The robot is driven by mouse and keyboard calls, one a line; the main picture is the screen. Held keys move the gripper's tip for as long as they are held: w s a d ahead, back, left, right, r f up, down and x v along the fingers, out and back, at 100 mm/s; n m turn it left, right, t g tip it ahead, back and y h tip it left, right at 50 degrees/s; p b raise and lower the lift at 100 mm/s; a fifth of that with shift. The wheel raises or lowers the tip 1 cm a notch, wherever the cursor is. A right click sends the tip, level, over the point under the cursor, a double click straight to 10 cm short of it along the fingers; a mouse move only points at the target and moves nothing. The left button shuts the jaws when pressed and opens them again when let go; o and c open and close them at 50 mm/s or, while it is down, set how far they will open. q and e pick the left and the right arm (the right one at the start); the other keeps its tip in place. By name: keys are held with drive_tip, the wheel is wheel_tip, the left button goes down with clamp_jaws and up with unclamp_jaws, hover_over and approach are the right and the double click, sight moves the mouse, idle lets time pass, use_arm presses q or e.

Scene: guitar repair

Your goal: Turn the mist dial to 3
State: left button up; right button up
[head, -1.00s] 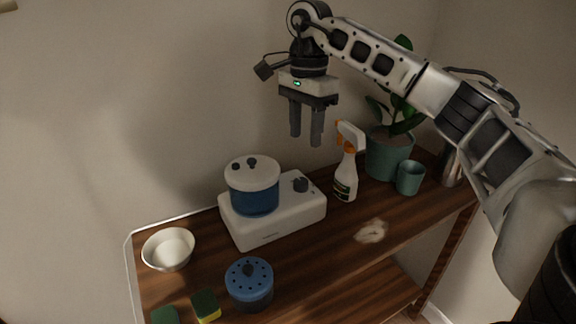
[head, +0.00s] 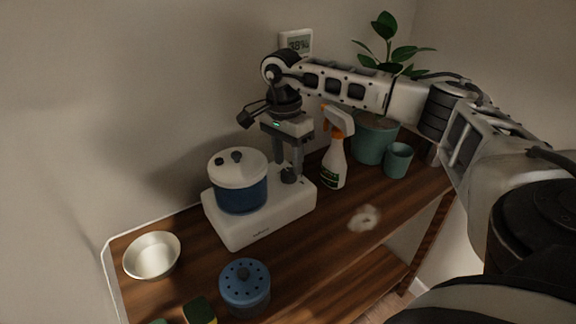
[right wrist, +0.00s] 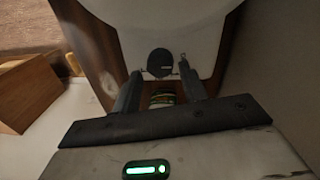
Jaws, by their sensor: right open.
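The humidifier has a white base (head: 262,222) with a blue tank (head: 241,197) under a white lid. Its dark round mist dial (head: 289,175) sits on the right part of the base top, and it also shows in the right wrist view (right wrist: 160,63). My right gripper (head: 288,168) points down at the dial, open, with its fingers apart. In the right wrist view the dial lies between and just beyond the two fingertips (right wrist: 160,76). I cannot tell whether they touch it. The dial's setting is too small to read. My left gripper is not in view.
A spray bottle (head: 334,165) stands close right of the base. A teal cup (head: 397,160) and potted plant (head: 371,140) are farther right. A white bowl (head: 151,256) and a blue lidded pot (head: 244,287) are left and in front. A wall display (head: 297,42) reads about 38%.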

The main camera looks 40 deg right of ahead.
sight(289, 175)
drive_tip(key=shift+s+f, duration=0.1)
drive_tip(key=shift+f, duration=1.2)
drive_tip(key=c, duration=0.7)
